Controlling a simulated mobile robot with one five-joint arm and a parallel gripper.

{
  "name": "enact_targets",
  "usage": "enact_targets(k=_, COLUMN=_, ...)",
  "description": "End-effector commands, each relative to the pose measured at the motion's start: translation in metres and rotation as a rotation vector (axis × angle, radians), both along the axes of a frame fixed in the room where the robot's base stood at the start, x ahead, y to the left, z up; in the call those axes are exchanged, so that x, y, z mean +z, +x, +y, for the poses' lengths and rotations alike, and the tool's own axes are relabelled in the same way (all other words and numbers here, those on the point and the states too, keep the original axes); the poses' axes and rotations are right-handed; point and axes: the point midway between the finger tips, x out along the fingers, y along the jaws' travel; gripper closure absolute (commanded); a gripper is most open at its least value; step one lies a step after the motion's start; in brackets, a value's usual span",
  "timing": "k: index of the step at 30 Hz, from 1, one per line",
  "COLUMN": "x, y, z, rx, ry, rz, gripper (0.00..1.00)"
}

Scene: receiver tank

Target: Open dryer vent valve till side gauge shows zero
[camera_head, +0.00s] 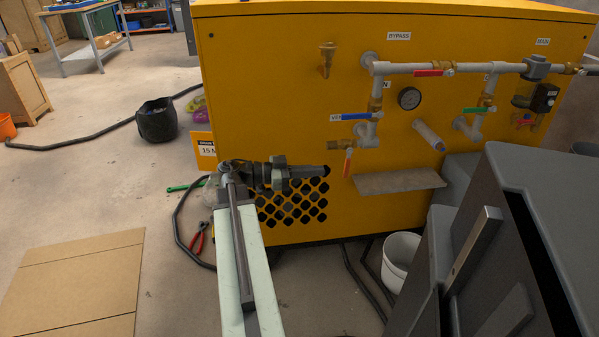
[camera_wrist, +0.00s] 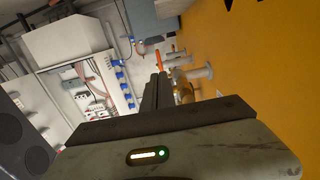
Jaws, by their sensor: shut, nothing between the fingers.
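The yellow dryer cabinet (camera_head: 270,100) carries grey pipework with brass valves. A blue lever (camera_head: 355,116) lies horizontal across a label starting "VE". Below it a brass valve (camera_head: 338,143) has an orange lever (camera_head: 348,162) hanging down. The side gauge (camera_head: 409,98) is a round dark dial; its reading is too small to tell. My gripper (camera_head: 326,172) is shut and empty, pointing right, just left of the orange lever and apparently apart from it. In the wrist view, the shut fingers (camera_wrist: 158,85) point toward the orange lever (camera_wrist: 158,60).
A red lever (camera_head: 433,72) and a green lever (camera_head: 476,111) sit on other pipes. A grey shelf (camera_head: 398,182) juts out below the valves. A white bucket (camera_head: 400,258) and dark hoses lie on the floor. A dark grey unit (camera_head: 500,250) blocks the right.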

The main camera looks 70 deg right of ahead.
Motion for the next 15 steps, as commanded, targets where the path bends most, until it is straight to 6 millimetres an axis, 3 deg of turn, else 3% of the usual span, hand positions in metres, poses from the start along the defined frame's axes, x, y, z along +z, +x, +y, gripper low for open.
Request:
enact_targets(k=6, x=-0.003, y=-0.037, z=-0.016, rx=-0.001, ry=0.001, rz=0.0, gripper=1.0)
enact_targets(k=15, x=-0.003, y=-0.051, z=-0.024, rx=0.0, ry=0.001, rz=0.0, gripper=1.0)
